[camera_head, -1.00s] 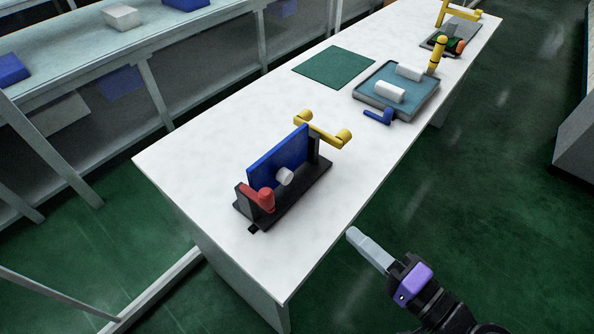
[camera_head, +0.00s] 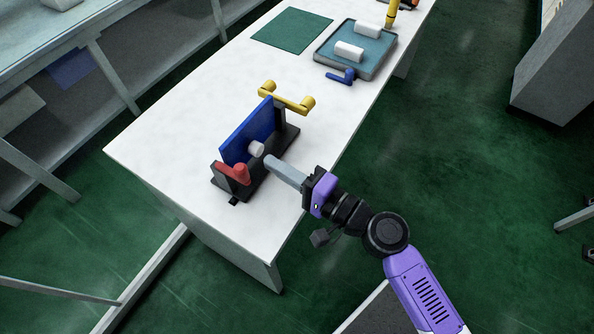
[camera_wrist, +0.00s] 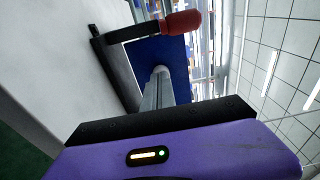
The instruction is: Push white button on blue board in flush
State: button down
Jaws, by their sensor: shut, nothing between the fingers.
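The blue board (camera_head: 247,131) stands upright in a black fixture (camera_head: 270,170) on the white table. The white button (camera_head: 256,149) sticks out from the board's face towards my gripper. My gripper (camera_head: 270,162) is shut and empty, its grey fingers pointing at the button, with the tips very close to it. Whether they touch it I cannot tell. In the wrist view the shut fingers (camera_wrist: 158,92) lie in front of the blue board (camera_wrist: 150,55), and only the round end of the button (camera_wrist: 161,69) shows beyond the tips.
A red handle (camera_head: 234,172) is at the fixture's near end and a yellow handle (camera_head: 287,98) at its far end. A grey-blue tray (camera_head: 372,62) with white cylinders, a blue handle (camera_head: 341,76) and a green mat (camera_head: 291,30) lie farther back on the table (camera_head: 180,130).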

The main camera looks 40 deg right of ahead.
jog(key=shift+x, duration=1)
